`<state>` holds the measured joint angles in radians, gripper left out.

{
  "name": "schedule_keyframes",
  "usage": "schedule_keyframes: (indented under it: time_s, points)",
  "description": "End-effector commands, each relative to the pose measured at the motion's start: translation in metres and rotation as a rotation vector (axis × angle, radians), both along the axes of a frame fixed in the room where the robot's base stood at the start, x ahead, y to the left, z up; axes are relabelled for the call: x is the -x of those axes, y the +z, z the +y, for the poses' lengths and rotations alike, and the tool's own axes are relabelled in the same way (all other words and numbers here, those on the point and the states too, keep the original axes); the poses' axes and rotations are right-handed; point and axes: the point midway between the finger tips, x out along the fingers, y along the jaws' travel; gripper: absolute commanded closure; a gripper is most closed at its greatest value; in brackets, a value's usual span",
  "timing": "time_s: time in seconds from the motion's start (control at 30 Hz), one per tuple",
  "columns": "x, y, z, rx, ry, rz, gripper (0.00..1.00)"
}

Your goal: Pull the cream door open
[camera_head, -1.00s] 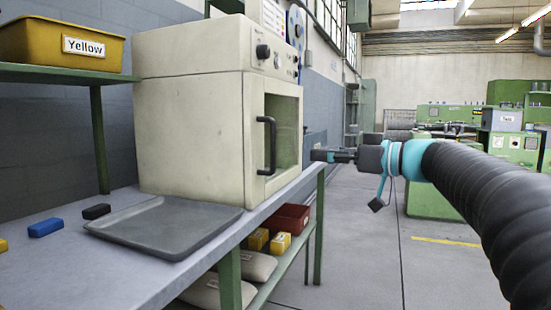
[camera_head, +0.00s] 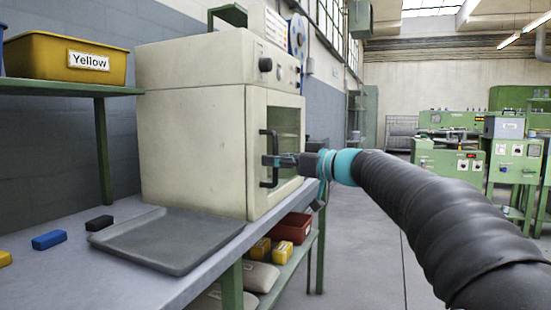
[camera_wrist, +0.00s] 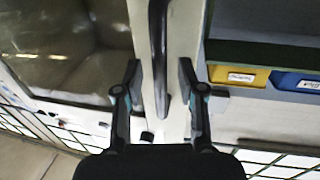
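The cream door (camera_head: 257,115) is on the front of the cream oven-like cabinet (camera_head: 192,140) on the bench. It looks shut and has a window and a dark upright bar handle (camera_head: 263,143). My gripper (camera_head: 273,160) is at the handle's mid-height in the head view. In the wrist view my gripper (camera_wrist: 160,75) is open, with one finger on each side of the handle (camera_wrist: 158,40). Gaps show between the fingers and the bar. The cream door strip (camera_wrist: 180,40) lies behind the handle.
A grey tray (camera_head: 165,242) lies on the bench in front of the cabinet, with blue (camera_head: 49,239) and black (camera_head: 99,222) blocks to its left. A yellow bin (camera_head: 65,55) stands on the upper shelf. A red bin (camera_head: 292,228) is under the bench. The floor to the right is open.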

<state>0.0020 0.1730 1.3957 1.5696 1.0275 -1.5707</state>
Motion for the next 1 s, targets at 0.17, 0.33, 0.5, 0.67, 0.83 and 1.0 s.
schedule_keyframes:
  time_s: [0.17,0.33,0.5,0.67,0.83,1.0]
  points:
    - [-0.0024,0.0,0.005,0.0,0.001,0.0,0.61]
    - [-0.0025,-0.0002,0.0047,0.0,0.001,0.0,0.61]
    - [-0.0024,-0.0002,0.0045,0.0,0.001,0.0,0.96]
    - [-0.0024,-0.0002,0.0044,0.0,0.0,0.0,1.0]
    - [-0.0021,-0.0003,0.0043,0.0,0.003,0.0,1.0]
    - [0.0015,-0.0015,0.0038,0.0,0.037,0.001,1.0]
